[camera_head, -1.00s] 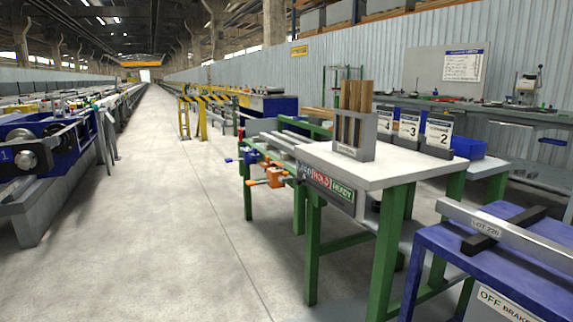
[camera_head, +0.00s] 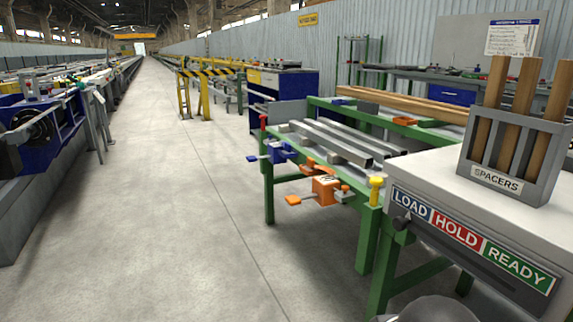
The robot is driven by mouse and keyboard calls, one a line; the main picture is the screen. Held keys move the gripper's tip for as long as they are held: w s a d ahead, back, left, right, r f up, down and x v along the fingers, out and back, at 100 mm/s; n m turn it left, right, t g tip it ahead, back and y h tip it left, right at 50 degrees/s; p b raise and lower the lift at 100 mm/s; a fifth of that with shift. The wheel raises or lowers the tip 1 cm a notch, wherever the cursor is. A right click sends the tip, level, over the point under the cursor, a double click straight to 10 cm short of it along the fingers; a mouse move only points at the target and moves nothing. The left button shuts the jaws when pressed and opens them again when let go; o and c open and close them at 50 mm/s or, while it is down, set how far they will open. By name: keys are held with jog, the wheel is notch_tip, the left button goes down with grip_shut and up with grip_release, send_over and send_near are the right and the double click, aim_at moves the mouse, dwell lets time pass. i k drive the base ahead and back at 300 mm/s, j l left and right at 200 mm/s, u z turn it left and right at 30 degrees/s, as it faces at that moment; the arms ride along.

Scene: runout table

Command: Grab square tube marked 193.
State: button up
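Several grey metal square tubes (camera_head: 332,148) lie side by side on a green-framed runout table (camera_head: 363,238), right of the middle of the view. Their open ends point toward me and to the right. No number can be read on any tube, so I cannot tell which one is marked 193. My gripper is not in view.
A white worktop with a SPACERS rack (camera_head: 510,150) of wooden bars and a LOAD/HOLD/READY board (camera_head: 468,240) stands near right. Orange (camera_head: 325,189) and blue (camera_head: 278,152) clamps jut from the table's aisle side. The concrete aisle (camera_head: 180,220) is clear. Yellow-black barriers (camera_head: 205,90) stand farther back.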

aim_at(381, 155)
jog(key=i+j, duration=0.4)
jog(key=i, duration=0.25)
jog(key=i+j+z, duration=0.1)
jog(key=i+j, duration=0.35)
jog(key=i, duration=0.25)
jog(key=i+j, duration=0.45)
jog(key=i, duration=0.2)
